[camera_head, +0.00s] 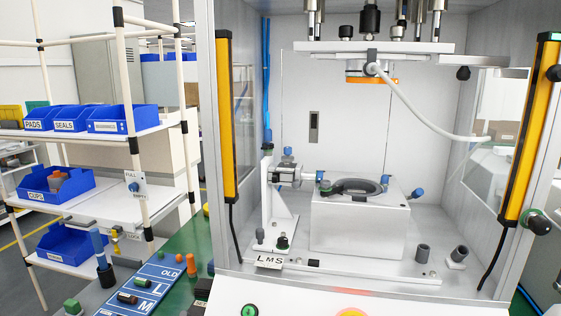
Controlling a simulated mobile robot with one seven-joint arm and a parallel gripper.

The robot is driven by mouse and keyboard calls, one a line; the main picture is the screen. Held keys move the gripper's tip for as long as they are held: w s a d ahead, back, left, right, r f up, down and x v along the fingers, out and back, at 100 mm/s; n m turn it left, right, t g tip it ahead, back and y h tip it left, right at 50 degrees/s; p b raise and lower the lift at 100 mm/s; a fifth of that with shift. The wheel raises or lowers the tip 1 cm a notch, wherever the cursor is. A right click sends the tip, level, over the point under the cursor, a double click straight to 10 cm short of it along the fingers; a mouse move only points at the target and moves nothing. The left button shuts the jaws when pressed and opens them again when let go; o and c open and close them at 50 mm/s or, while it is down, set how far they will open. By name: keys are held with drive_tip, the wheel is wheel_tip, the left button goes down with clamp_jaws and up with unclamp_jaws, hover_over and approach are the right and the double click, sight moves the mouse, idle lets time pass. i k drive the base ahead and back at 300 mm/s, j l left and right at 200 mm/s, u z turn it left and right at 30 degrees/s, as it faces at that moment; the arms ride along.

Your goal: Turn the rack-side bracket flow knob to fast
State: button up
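A white upright bracket (278,212) stands at the left, rack-facing side inside the press. It carries a silver cylinder (288,174) pointing right toward the white fixture block (358,228). A dark knob (282,242) stands at the foot. Which of these is the flow knob I cannot tell for sure; no fast or slow marking is readable. My gripper is not in view.
Yellow-and-black light curtain posts flank the press opening, left (224,120) and right (527,130). A rack with blue bins (55,185) stands at left. A green bench with a blue mat (150,284) lies in front of it. The opening between the posts looks clear.

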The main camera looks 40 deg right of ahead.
sight(288, 150)
drive_tip(key=l+z, duration=0.1)
drive_tip(key=z, duration=0.7)
drive_tip(key=i+l+z, duration=0.1)
drive_tip(key=i+z, duration=0.15)
drive_tip(key=i, duration=0.05)
